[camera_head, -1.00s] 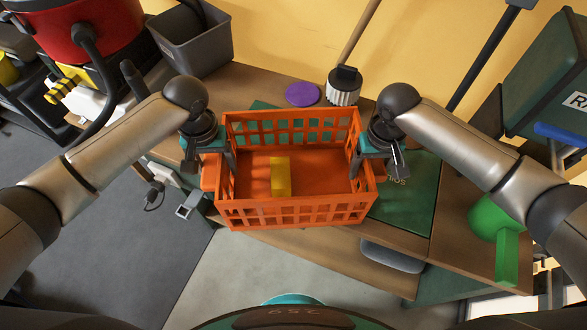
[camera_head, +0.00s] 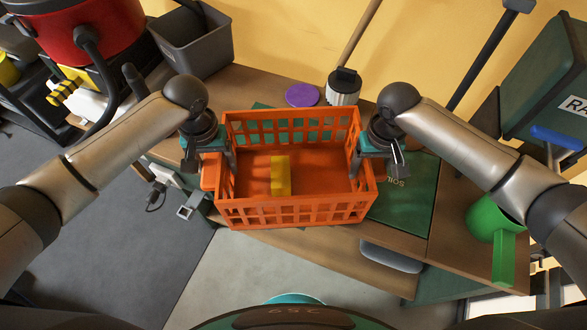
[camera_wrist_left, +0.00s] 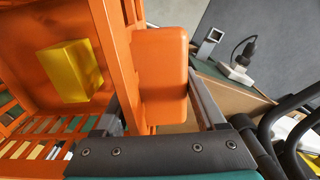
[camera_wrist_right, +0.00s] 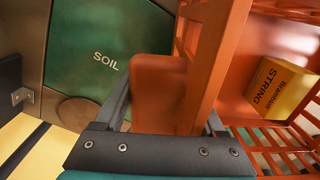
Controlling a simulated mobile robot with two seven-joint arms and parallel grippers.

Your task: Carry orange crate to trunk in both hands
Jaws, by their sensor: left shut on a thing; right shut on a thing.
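The orange crate (camera_head: 325,173) is in the middle of the head view, level and open at the top, over the wooden bench. A yellow box (camera_head: 280,175) lies inside; the right wrist view shows STRING on it (camera_wrist_right: 282,90). My left gripper (camera_head: 223,163) is shut on the crate's left handle (camera_wrist_left: 160,62). My right gripper (camera_head: 362,163) is shut on its right handle (camera_wrist_right: 152,90). The crate hides the bench under it, so I cannot tell the gap below. The trunk is not clearly identifiable.
A purple disc (camera_head: 302,95) and a brush (camera_head: 344,86) are behind.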

